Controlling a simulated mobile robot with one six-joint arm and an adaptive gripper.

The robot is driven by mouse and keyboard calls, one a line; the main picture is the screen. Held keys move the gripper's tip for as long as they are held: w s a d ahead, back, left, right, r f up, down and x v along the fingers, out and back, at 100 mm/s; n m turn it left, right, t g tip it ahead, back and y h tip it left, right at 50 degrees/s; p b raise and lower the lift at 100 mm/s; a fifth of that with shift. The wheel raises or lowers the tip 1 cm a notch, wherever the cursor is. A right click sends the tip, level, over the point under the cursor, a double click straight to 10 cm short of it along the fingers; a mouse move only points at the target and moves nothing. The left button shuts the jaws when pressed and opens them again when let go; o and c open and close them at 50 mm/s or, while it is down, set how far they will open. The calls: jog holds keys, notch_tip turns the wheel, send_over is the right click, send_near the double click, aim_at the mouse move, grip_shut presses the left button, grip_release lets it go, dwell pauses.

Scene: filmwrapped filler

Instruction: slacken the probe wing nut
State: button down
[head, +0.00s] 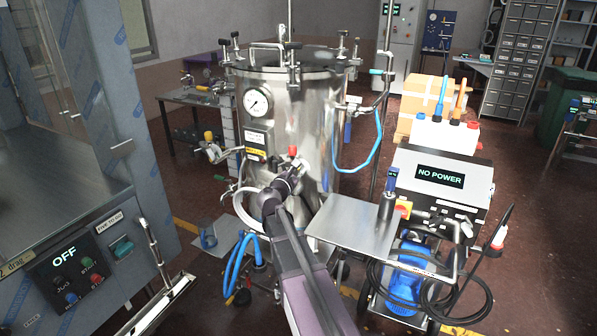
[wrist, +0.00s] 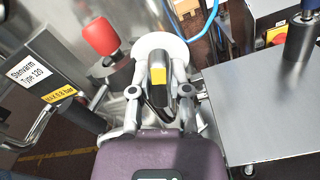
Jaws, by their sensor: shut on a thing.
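In the head view my gripper (head: 298,166) is at the front of the steel tank (head: 312,120), just below a red knob (head: 293,150). The wing nut cannot be made out there. The red knob also shows up and left of the fingers in the wrist view (wrist: 100,34).
A steel side shelf (head: 350,222) is close to the right of my arm. A control box reading NO POWER (head: 440,176) stands beyond it. Blue hoses (head: 238,262) hang below the tank. A labelled plate (wrist: 35,80) is left of my gripper. A cabinet reading OFF (head: 65,252) stands left.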

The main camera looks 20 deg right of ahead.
jog(key=c, duration=0.6)
grip_release()
jog(key=shift+m, duration=0.3)
